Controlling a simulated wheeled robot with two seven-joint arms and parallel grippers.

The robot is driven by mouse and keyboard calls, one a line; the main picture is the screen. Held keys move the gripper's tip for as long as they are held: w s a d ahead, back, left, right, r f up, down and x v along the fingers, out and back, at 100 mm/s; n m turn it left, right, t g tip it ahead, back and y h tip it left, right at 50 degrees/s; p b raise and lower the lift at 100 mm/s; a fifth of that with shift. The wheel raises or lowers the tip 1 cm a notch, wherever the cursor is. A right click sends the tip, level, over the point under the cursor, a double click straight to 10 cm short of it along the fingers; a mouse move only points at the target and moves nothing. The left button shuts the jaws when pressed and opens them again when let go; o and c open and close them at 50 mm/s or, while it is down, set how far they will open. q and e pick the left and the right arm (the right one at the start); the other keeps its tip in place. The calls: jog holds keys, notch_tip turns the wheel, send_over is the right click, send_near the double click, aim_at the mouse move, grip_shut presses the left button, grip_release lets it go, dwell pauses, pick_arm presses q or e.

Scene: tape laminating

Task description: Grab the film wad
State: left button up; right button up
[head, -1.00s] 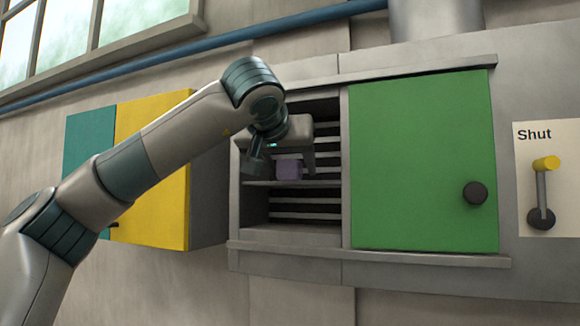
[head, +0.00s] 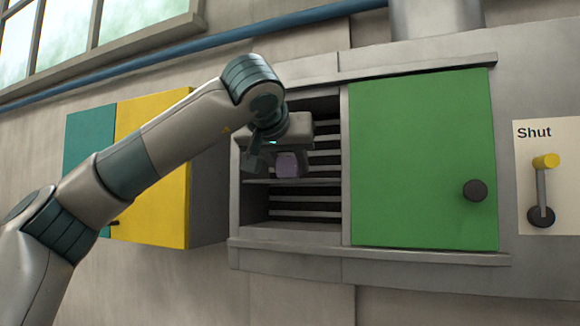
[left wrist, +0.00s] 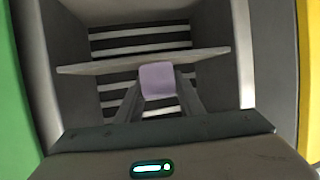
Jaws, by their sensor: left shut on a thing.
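The film wad is a small pale purple block (head: 288,164) in the open compartment left of the green door in the head view. My left gripper (head: 291,165) reaches into that compartment and is shut on the wad. In the left wrist view the wad (left wrist: 157,81) sits between the two fingers, in front of the shelf edge and dark slats. In the head view the wad hangs just above the shelf (head: 300,183), apart from it as far as I can tell. My right gripper is not in view.
The green door (head: 420,150) with a dark knob covers the right part of the cabinet. A yellow and teal cabinet (head: 155,185) stands at left. A lever with a yellow handle (head: 545,161) is on a panel marked "Shut". The lower compartment is empty.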

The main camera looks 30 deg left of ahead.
pick_arm(q)
jog(key=shift+s, duration=0.1)
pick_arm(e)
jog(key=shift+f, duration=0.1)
